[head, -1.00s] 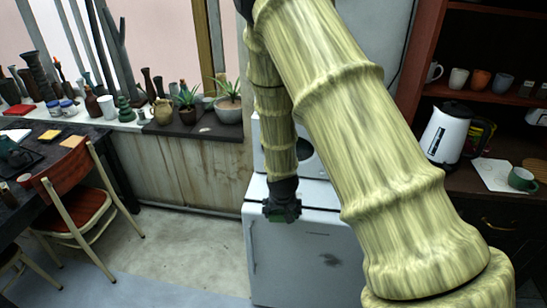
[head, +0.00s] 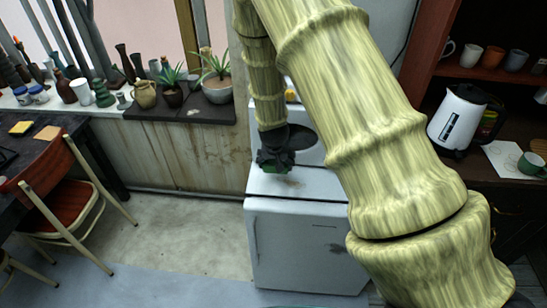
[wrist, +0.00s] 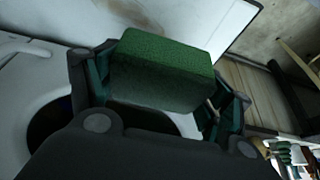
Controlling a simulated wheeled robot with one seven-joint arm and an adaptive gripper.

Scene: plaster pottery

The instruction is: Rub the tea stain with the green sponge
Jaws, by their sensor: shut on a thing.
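My gripper (head: 275,160) is shut on the green sponge (wrist: 160,68), a block held between its fingers in the wrist view. In the head view the gripper hangs over the top of the low white cabinet (head: 300,240), near its back left. A dark smudge (head: 335,248) shows on the cabinet's front. A brownish stain (wrist: 140,12) shows on a white surface beyond the sponge in the wrist view. The sponge appears apart from the brownish stain.
A white appliance with a dark round opening (head: 300,138) stands behind the cabinet. A wooden chair (head: 65,190) and dark table are at the left. Potted plants (head: 215,80) line the sill. A white kettle (head: 460,118) and green mug (head: 530,163) stand at the right. The floor between is clear.

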